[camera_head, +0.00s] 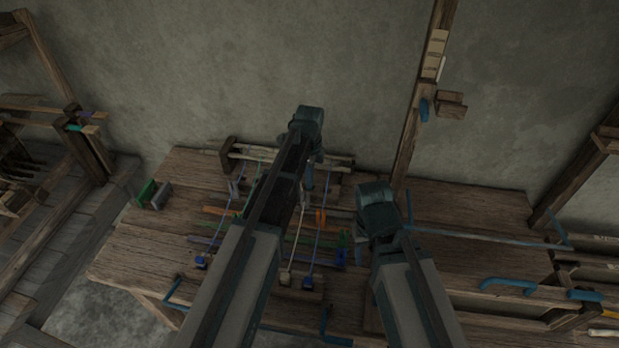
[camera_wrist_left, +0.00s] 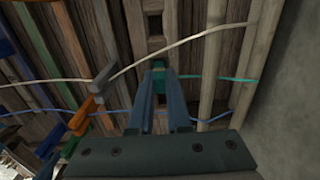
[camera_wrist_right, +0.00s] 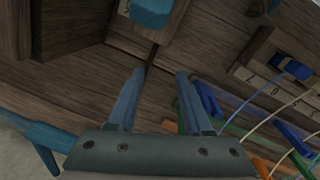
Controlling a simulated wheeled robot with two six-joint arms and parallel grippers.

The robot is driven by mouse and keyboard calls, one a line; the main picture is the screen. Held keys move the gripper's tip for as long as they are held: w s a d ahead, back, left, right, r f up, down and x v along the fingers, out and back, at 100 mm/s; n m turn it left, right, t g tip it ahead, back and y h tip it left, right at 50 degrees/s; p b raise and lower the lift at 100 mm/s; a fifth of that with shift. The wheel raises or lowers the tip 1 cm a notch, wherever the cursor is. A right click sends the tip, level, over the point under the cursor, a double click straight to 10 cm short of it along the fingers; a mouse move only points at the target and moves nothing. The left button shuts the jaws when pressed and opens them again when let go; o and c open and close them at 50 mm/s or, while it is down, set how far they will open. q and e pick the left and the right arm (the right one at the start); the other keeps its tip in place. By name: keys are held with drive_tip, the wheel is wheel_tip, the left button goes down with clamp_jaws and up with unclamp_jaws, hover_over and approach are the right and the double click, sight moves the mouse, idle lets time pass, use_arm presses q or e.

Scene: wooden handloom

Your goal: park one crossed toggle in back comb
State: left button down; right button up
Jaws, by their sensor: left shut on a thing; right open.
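My left gripper (camera_wrist_left: 160,85) is shut on a teal toggle (camera_wrist_left: 160,72), with a teal thread running right from it to a pale bar. In the head view my left gripper (camera_head: 310,175) is over the back of the loom. A grey toggle (camera_wrist_left: 102,80) on a white thread lies left of the gripper. A blue thread passes beneath the fingers. A wooden strip with dark slots (camera_wrist_left: 155,24) lies just beyond the fingertips; I cannot tell whether it is the back comb. My right gripper (camera_wrist_right: 158,90) is open and empty above the front of the table.
Blue toggles (camera_wrist_right: 292,67) sit at a numbered front comb (camera_wrist_right: 262,84). Orange (camera_wrist_left: 78,120) and green bars cross the loom. A wooden post (camera_head: 415,125) rises behind the table. The table (camera_head: 470,205) to the right has bare room.

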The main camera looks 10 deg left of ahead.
use_arm(q)
drive_tip(key=shift+f, duration=0.4)
use_arm(e)
drive_tip(key=shift+f, duration=0.45)
use_arm(q)
drive_tip(key=c, duration=0.8)
unclamp_jaws()
drive_tip(key=shift+r, duration=0.1)
use_arm(e)
drive_tip(key=shift+r, duration=0.1)
use_arm(q)
wheel_tip(320, 180, up, 14)
drive_tip(key=p, duration=1.3)
drive_tip(key=shift+p, duration=0.3)
use_arm(e)
wheel_tip(320, 180, up, 14)
use_arm(q)
drive_tip(key=shift+f, duration=0.2)
